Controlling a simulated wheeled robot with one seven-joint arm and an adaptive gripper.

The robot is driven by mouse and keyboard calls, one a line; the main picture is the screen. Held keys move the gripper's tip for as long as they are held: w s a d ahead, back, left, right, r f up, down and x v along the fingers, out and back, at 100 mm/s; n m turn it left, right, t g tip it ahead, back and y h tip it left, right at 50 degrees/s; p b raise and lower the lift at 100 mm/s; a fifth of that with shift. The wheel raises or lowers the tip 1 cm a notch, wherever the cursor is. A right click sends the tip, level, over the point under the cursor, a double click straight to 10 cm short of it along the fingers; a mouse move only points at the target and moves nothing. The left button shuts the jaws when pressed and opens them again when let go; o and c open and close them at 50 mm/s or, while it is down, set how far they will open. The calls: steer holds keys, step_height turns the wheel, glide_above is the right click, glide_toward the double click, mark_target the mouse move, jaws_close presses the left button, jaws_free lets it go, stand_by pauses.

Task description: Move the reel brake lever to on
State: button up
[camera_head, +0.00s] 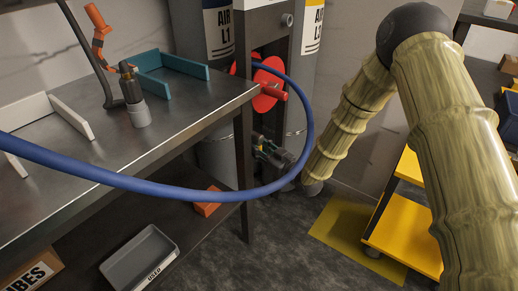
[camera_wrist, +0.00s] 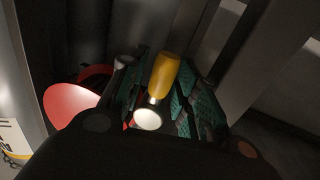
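A yellow lever handle (camera_wrist: 164,78) shows in the wrist view, with a pale round end (camera_wrist: 148,119) towards the camera. I take it to be the brake lever; no on or off marking is legible. My gripper (camera_wrist: 168,88) has its teal-padded fingers on both sides of the handle; I cannot tell whether both pads touch it. The red reel (camera_head: 268,88) stands between the dark posts in the head view, with a red-orange crank. Its red disc (camera_wrist: 70,105) is left of my gripper in the wrist view. In the head view my gripper (camera_head: 268,150) is below the reel, and the lever cannot be made out.
A blue hose (camera_head: 150,187) loops across the front of the steel bench (camera_head: 190,105) and up to the reel. Grey posts flank my gripper closely. A yellow cart (camera_head: 405,235) stands at right. A grey tray (camera_head: 140,258) is on the lower shelf.

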jaws_close()
steer(key=shift+w+n, duration=0.1)
steer(key=shift+n, duration=0.2)
steer(key=shift+w+d+r+n+y, duration=0.3)
steer(key=shift+w+n, duration=0.1)
steer(key=shift+n, duration=1.25)
steer(key=shift+w+d+r+n+y, duration=0.2)
steer(key=shift+w+d+n+y, duration=0.15)
steer(key=shift+n, duration=1.25)
steer(key=shift+w+d+r+n+y, duration=0.25)
steer(key=shift+w+n, duration=0.15)
steer(key=shift+n, duration=1.25)
steer(key=shift+t, duration=0.3)
jaws_free()
